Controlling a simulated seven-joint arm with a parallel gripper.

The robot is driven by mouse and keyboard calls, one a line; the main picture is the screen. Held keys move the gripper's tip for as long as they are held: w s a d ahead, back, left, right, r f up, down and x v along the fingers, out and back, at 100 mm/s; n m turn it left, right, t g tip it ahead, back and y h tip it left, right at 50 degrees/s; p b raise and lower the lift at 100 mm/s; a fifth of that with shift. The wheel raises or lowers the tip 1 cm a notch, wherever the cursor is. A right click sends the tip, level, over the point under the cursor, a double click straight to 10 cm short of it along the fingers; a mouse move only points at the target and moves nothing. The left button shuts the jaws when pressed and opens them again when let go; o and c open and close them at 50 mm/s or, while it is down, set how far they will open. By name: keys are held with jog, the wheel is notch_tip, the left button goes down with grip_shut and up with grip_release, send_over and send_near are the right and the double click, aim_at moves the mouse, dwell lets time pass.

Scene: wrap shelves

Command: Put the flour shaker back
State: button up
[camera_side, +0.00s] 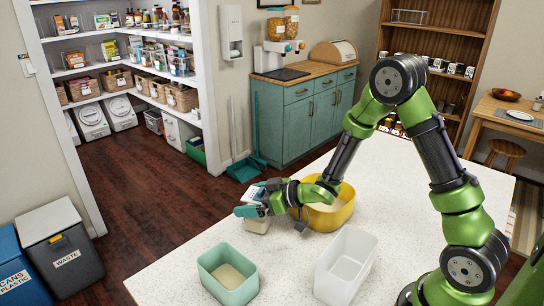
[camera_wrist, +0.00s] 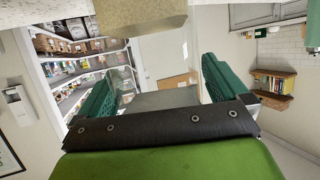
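The flour shaker (camera_side: 256,226) is a pale, roughly box-shaped container with some blue at its top. In the wrist view my fingers (camera_wrist: 160,88) are wide apart. A pale, see-through shape with a beige block (camera_wrist: 140,13) at the top shows beyond and between them, probably the shaker and its flour. Whether the fingers touch it is not clear.
A yellow bowl (camera_side: 345,205) with pale contents stands close behind my gripper. A teal tub (camera_side: 247,290) and a white tub (camera_side: 327,279) stand nearer on the white counter (camera_side: 290,252). Pantry shelves (camera_side: 103,63) are at the back left; a wooden shelf unit (camera_side: 440,40) is at the back right.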

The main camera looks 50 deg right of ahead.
jog(key=shift+s+d+r, duration=0.1)
jog(key=shift+s+r, duration=0.05)
jog(key=shift+r, duration=0.1)
jog(key=v, duration=0.7)
jog(key=s+d+r+m+g+h, duration=0.1)
jog(key=s+d+r+m+h, duration=0.15)
jog(key=r, duration=0.25)
jog(key=s+d+r+m+h, duration=0.1)
jog(key=d+r+m+h, duration=0.1)
jog(key=r+m+h, duration=0.3)
jog(key=s+a+r+g+y, duration=0.2)
jog(key=s+a, duration=0.1)
jog(key=s, duration=0.4)
jog(key=s+a+r+g+y, duration=0.2)
jog(key=s+a+r, duration=0.1)
jog(key=s, duration=0.5)
jog(key=shift+s+a+m, duration=0.2)
jog(key=shift+a+m, duration=0.25)
jog(key=shift+a, duration=0.3)
